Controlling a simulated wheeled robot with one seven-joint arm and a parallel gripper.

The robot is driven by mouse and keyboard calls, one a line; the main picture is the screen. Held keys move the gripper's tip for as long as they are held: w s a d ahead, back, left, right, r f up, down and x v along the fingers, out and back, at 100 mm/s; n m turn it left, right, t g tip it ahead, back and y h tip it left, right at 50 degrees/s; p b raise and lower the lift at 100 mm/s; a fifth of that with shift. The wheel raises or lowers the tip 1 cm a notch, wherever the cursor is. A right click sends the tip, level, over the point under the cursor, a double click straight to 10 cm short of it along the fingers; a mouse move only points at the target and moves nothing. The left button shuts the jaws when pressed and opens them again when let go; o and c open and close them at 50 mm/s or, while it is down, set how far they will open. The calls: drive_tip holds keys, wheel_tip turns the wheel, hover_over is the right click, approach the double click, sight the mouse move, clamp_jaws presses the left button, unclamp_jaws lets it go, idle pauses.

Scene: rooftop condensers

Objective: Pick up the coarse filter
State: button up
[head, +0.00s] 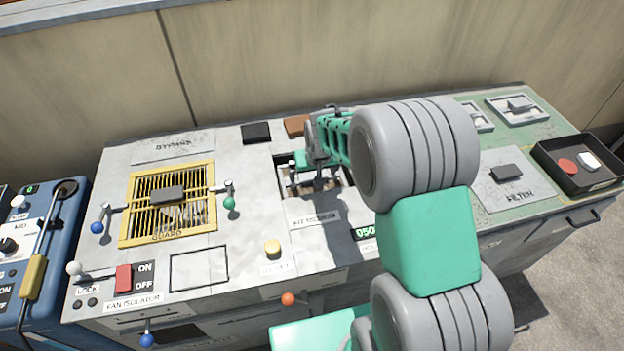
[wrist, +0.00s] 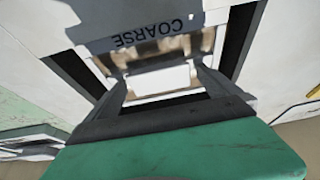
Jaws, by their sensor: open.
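The coarse filter shows in the wrist view as a pale panel marked COARSE (wrist: 155,31), upside down, with a brownish strip and a white block (wrist: 160,80) like a handle below the lettering. My gripper (wrist: 165,88) is open, its dark fingers on either side of this white block. I cannot tell whether they touch it. In the head view my gripper (head: 315,168) reaches down into a dark-edged opening (head: 283,176) in the middle of the grey console. My arm and gripper hide most of the filter there.
A yellow GUARD grille (head: 151,212) with blue and green knobs stands left on the console (head: 245,250). Right are a FILTER panel (head: 490,185) and black tray (head: 547,160) holding red and white pieces.

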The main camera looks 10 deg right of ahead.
drive_tip(key=shift+c, duration=0.6)
drive_tip(key=shift+r, duration=0.1)
drive_tip(key=c, duration=1.4)
drive_tip(key=shift+c, duration=0.2)
